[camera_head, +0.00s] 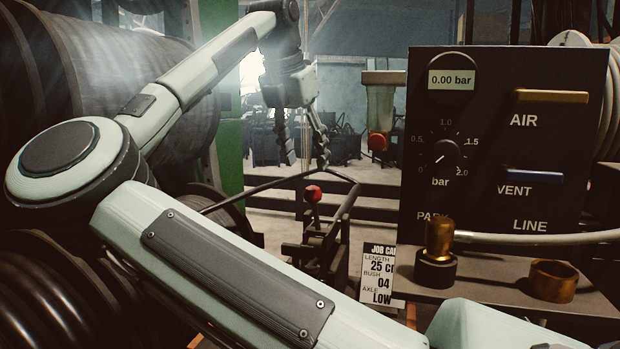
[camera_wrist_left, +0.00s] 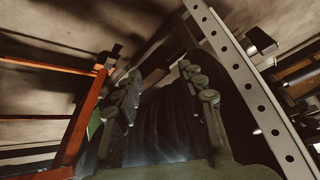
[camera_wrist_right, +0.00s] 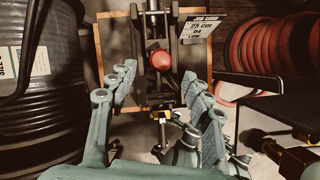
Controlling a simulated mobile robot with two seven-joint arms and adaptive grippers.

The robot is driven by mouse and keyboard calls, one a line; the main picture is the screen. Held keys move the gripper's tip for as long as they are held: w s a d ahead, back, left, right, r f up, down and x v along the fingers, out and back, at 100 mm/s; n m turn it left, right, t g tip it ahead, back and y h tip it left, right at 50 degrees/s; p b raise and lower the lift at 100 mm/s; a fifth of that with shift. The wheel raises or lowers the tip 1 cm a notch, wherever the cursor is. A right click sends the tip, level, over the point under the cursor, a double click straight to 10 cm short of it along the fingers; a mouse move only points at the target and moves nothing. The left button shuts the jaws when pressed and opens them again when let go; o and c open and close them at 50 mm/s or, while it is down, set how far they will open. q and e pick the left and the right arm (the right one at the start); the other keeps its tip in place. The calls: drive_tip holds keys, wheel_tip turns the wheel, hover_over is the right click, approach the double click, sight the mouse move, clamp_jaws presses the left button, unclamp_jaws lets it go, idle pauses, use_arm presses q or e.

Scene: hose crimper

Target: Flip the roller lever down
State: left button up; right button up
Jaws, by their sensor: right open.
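A lever with a red ball knob (camera_head: 313,193) stands up from a small dark mechanism (camera_head: 313,245) in the middle of the head view. No label shows on it. My right gripper (camera_head: 304,158) hangs above it with fingers pointing down, open and empty. In the right wrist view the red knob (camera_wrist_right: 161,60) shows beyond and between the spread fingers of my right gripper (camera_wrist_right: 162,98); I see no contact. My left gripper (camera_wrist_left: 165,95) shows only in its own wrist view, fingers apart and empty, away from the lever.
A dark panel (camera_head: 500,95) reading 0.00 bar stands at right. Below it, a shelf (camera_head: 500,273) carries a brass fitting (camera_head: 440,238) and a brass ring (camera_head: 553,280). A job card (camera_head: 379,272) hangs beside the mechanism. A bent black bar (camera_head: 345,180) passes near the knob. Large reels (camera_head: 100,75) fill the left.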

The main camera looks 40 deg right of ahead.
drive_tip(key=shift+v, duration=1.7)
